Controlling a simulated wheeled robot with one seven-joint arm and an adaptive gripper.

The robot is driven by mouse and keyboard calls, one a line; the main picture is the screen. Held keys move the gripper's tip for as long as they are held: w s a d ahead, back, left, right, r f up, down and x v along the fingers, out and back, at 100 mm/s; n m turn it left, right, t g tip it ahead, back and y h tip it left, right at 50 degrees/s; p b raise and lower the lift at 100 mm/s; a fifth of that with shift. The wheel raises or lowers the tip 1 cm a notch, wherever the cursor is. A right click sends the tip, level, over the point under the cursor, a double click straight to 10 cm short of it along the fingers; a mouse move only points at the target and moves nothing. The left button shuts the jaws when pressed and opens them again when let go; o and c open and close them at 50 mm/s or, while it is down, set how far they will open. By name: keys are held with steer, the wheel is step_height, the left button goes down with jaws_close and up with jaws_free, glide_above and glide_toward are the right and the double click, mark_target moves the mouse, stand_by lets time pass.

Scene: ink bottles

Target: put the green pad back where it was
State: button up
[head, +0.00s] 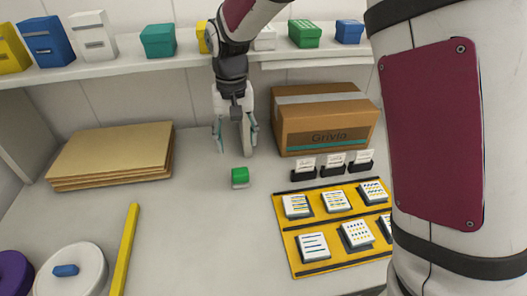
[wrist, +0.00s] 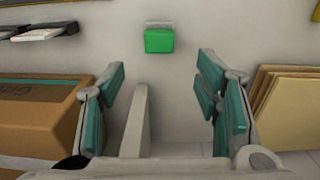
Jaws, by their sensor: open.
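The green pad (head: 240,175) is a small block with a bright green top and a paler lower part, alone on the grey table. It also shows in the wrist view (wrist: 159,40), top centre, ahead of the fingers. My gripper (head: 236,141) is open and empty, pointing down behind the pad and apart from it. In the wrist view my gripper's teal-padded fingers (wrist: 163,90) stand wide apart with only bare table between them. The yellow mat (head: 288,238) at the right carries several printed pads (head: 313,246); part of the mat is hidden by my arm.
A cardboard box (head: 325,125) stands right of my gripper, and stacked boards (head: 112,152) lie to the left. Small card holders (head: 332,168) stand behind the mat. A yellow bar (head: 125,247) and a white round lid (head: 72,274) lie front left. A shelf (head: 150,66) with small boxes runs above.

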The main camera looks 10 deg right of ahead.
steer(key=s+d+r+t, duration=0.2)
steer(key=s+d+r, duration=0.8)
steer(key=s+r, duration=0.15)
steer(key=s+d, duration=0.3)
steer(key=s, duration=0.6)
steer(key=s+d+t, duration=0.1)
steer(key=s+d, duration=0.1)
steer(key=s, duration=0.6)
steer(key=shift+s+d+t, duration=0.3)
steer(key=shift+s+d, duration=0.1)
step_height(320, 180, up, 2)
steer(key=shift+r+t+p, duration=0.2)
steer(key=shift+t+p, duration=0.1)
steer(key=shift+p, duration=0.7)
